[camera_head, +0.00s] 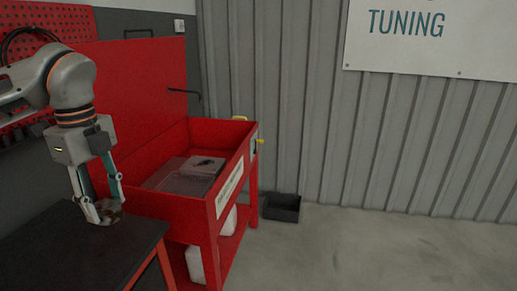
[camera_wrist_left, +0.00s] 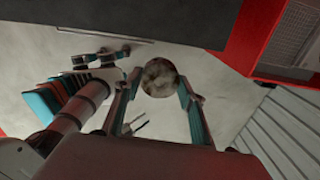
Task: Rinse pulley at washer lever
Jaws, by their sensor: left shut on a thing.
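My left gripper (camera_head: 108,212) is shut on the pulley (camera_head: 112,207), a small brownish, dirty-looking round part. In the left wrist view the pulley (camera_wrist_left: 160,77) shows as a mottled disc between the two fingertips. The gripper points down over the far edge of a dark bench; whether the pulley touches the bench I cannot tell. The red washer (camera_head: 217,207) stands just to the right, with an open basin. A yellow lever (camera_head: 260,141) sits on its right side. A dark spout (camera_head: 184,92) reaches over the basin from the back panel. My right gripper is not clearly made out.
The dark bench top (camera_head: 85,250) is bare in front of the gripper. A grey block (camera_head: 202,167) lies in the basin. White containers (camera_head: 196,262) stand on the washer's lower shelf. A black bin (camera_head: 282,207) sits on the floor by the wall. The floor at right is clear.

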